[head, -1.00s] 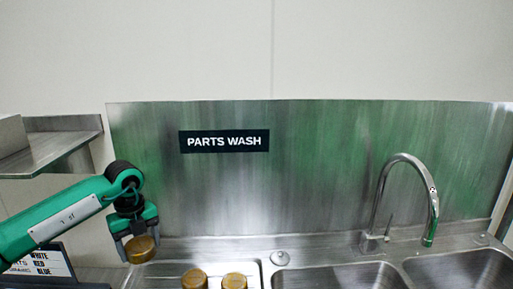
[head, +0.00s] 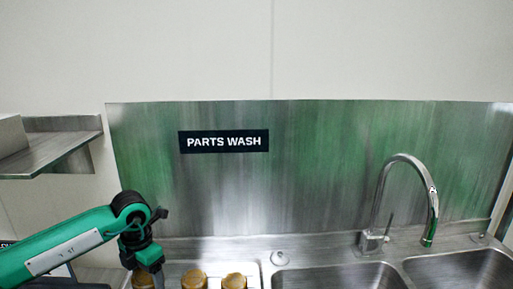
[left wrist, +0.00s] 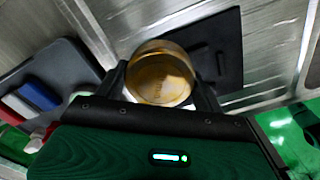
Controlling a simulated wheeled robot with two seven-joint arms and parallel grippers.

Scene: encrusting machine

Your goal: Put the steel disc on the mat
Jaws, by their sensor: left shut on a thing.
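My left gripper (head: 144,272) is shut on a round brass-coloured piece (head: 143,282), low at the left of the head view. In the left wrist view the same piece sits between the two fingers, its round face showing. A flat black square (left wrist: 229,50), which looks like the mat, lies on the steel surface beyond the piece, partly hidden by it and by a finger. I cannot make out a separate steel disc. My right gripper is in neither view.
Two brass-coloured pieces (head: 194,280) (head: 234,282) stand right of the gripper on the steel counter. A sink with a tall tap (head: 378,205) is farther right. A grey tray (left wrist: 62,68) with blue, red and white items shows in the left wrist view. A steel shelf (head: 50,155) sticks out at left.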

